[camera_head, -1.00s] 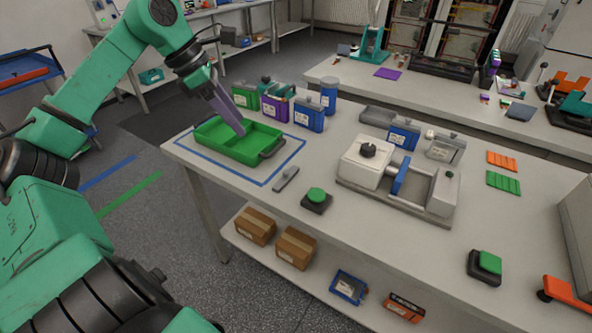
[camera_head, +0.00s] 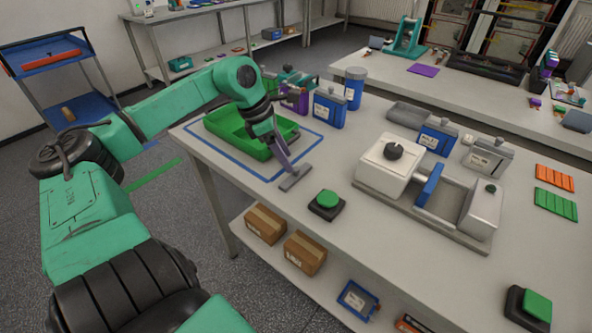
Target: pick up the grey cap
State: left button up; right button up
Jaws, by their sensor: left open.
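The grey cap (camera_head: 297,179) looks like a small flat grey bar. It lies on the workbench just outside the front right of the blue taped outline. My left gripper (camera_head: 286,166) points down at it, its purple-grey fingers right over or beside the cap's middle. The fingers hide part of the cap, and I cannot tell whether they touch it. The left gripper is open. My right gripper is not in view.
A green tray (camera_head: 222,128) sits behind the gripper inside the blue outline. A black button box with a green top (camera_head: 328,199) stands right of the cap. Several blue, purple and green cases, including a blue one (camera_head: 329,108), stand behind. A grey-white fixture (camera_head: 385,169) is farther right.

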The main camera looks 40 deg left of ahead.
aim_at(295, 168)
pick_arm(q)
jog(key=x, duration=0.4)
jog(key=shift+w+d, duration=0.15)
jog(key=shift+d, duration=0.1)
grip_shut()
jog(key=shift+r, duration=0.1)
